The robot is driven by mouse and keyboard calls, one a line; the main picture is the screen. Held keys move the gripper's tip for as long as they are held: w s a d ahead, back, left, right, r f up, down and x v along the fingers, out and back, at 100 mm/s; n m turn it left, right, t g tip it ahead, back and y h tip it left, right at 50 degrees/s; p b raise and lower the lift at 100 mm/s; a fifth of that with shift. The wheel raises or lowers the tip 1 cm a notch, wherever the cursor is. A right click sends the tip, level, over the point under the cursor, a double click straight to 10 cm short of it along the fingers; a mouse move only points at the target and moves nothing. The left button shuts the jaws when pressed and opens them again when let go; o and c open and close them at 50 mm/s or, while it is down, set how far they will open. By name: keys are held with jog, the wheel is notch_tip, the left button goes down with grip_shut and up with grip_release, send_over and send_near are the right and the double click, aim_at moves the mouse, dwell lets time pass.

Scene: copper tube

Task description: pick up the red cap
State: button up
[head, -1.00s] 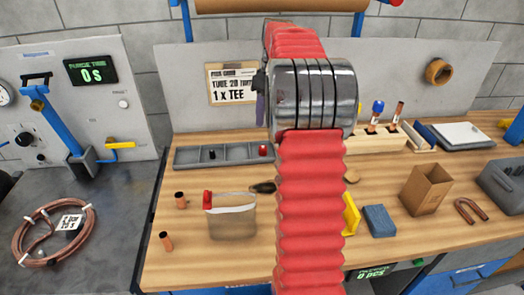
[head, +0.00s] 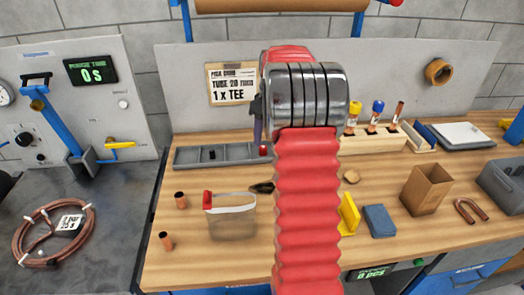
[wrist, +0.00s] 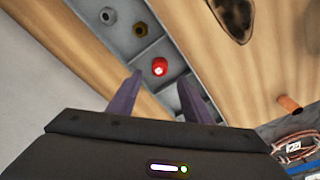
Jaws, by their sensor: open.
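The red cap (wrist: 159,67) sits in a compartment of the grey divided tray (wrist: 165,93) in the wrist view. My gripper (wrist: 160,84) is open and empty. In the wrist view its two purple fingers lie either side of the cap in the picture, apart from it and seemingly above the tray. In the head view my arm hides most of the gripper.
A clear bag with a red piece (head: 232,218) stands in front of the tray. Copper pieces (head: 180,200) stand to its left. A wooden rack (head: 370,142) is right of my arm.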

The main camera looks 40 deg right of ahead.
aim_at(263, 147)
jog(key=shift+w+f, duration=0.15)
jog(key=shift+f, duration=1.15)
jog(key=shift+w+f, duration=0.15)
jog(key=shift+f, duration=1.15)
jog(key=c, duration=1.1)
